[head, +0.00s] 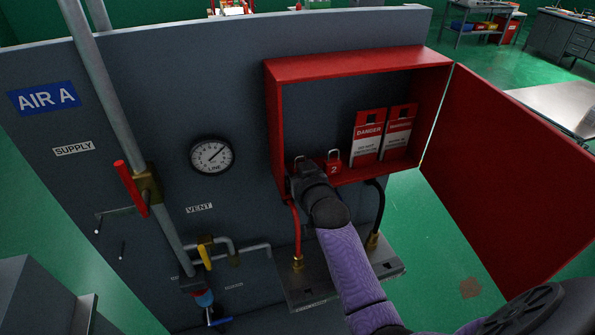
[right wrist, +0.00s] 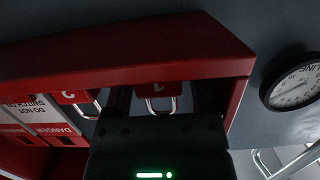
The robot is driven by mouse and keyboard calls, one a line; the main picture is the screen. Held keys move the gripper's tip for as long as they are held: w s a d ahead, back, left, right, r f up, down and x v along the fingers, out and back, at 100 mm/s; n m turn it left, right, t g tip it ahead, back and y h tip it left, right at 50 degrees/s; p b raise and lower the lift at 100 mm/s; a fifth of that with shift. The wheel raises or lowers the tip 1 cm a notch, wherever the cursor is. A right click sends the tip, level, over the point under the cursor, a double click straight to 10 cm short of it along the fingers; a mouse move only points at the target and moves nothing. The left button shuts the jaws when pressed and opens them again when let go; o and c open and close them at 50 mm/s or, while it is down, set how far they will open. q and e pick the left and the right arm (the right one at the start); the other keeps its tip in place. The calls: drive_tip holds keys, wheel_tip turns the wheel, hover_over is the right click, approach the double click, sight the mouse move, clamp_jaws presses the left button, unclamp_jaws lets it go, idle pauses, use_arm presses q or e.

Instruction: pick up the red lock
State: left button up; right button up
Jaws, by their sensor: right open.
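My right gripper (head: 303,172) is at the box's lower left front. Its dark fingers are open, one on each side of lock 1; whether they touch it, I cannot tell. My left gripper is not in view.
The red box (head: 360,66) is mounted on a grey panel, its red door (head: 505,165) swung open to the right. Two danger tags (head: 368,135) (head: 398,132) hang right of the locks. A gauge (head: 211,156) and pipes are left; dark and red hoses hang below.

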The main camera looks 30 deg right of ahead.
drive_tip(key=shift+x, duration=0.8)
drive_tip(key=shift+s, duration=0.1)
clamp_jaws()
